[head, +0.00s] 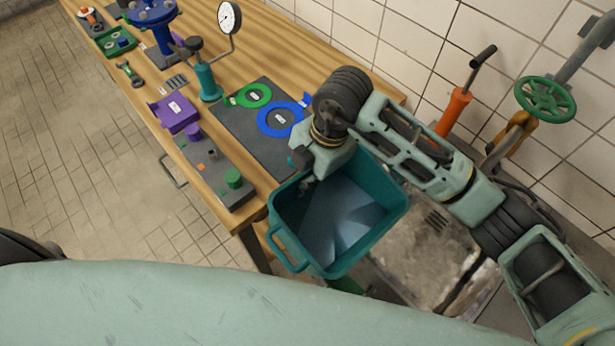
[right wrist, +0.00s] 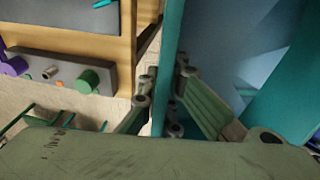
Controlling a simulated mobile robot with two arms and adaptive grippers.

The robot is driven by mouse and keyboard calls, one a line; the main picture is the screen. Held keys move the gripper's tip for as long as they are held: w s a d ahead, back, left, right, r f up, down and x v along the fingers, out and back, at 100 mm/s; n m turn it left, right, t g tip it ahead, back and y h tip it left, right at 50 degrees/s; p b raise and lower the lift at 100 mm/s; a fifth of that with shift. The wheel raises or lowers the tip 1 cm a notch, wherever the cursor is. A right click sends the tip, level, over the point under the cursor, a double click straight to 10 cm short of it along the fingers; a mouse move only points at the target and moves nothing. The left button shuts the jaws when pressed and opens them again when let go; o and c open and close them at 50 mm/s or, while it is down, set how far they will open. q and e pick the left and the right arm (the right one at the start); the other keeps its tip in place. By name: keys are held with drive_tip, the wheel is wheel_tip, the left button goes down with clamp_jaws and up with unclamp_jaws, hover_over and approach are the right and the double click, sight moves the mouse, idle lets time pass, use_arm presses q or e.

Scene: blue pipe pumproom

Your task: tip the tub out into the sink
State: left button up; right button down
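The teal tub (head: 374,235) is in the middle of the head view, at the end of the bench, overlapping the left side of the stained sink (head: 408,262). Its open top faces up toward the camera. Its inside looks pale blue; I cannot tell whether that is water or bare floor. My right gripper (head: 309,183) is at the tub's far left rim. In the right wrist view, the fingers of this gripper (right wrist: 162,90) sit on both sides of the tub's wall (right wrist: 170,35), closed on it. My left gripper is out of view.
The wooden bench (head: 235,222) holds a grey panel with green and blue rings (head: 281,119), a pressure gauge (head: 229,17) and purple parts (head: 175,112). A green valve wheel (head: 546,99) and an orange-handled tool (head: 455,110) stand by the tiled wall. The left floor is clear.

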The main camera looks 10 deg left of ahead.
drive_tip(key=shift+d+r+y, duration=0.25)
drive_tip(key=shift+r+y, duration=0.3)
drive_tip(key=shift+r, duration=0.35)
drive_tip(key=shift+d+r+y, duration=0.2)
drive_tip(key=shift+r+y, duration=0.35)
drive_tip(key=shift+r, duration=0.35)
drive_tip(key=d+r+y+b, duration=0.6)
drive_tip(key=d+y+b, duration=0.1)
drive_tip(key=d, duration=0.3)
drive_tip(key=shift+s+d+t, duration=0.3)
drive_tip(key=shift+s+d, duration=0.05)
drive_tip(key=shift+s, duration=0.1)
drive_tip(key=shift+d+r+y, duration=0.1)
drive_tip(key=shift+d+y, duration=0.05)
drive_tip(key=shift+y, duration=0.15)
idle(0.6)
drive_tip(key=d+r+b, duration=0.1)
drive_tip(key=d+r+y+b, duration=0.1)
drive_tip(key=shift+s+d+y, duration=0.1)
drive_tip(key=shift+d+y, duration=0.2)
idle(0.5)
drive_tip(key=shift+f, duration=0.1)
idle(0.8)
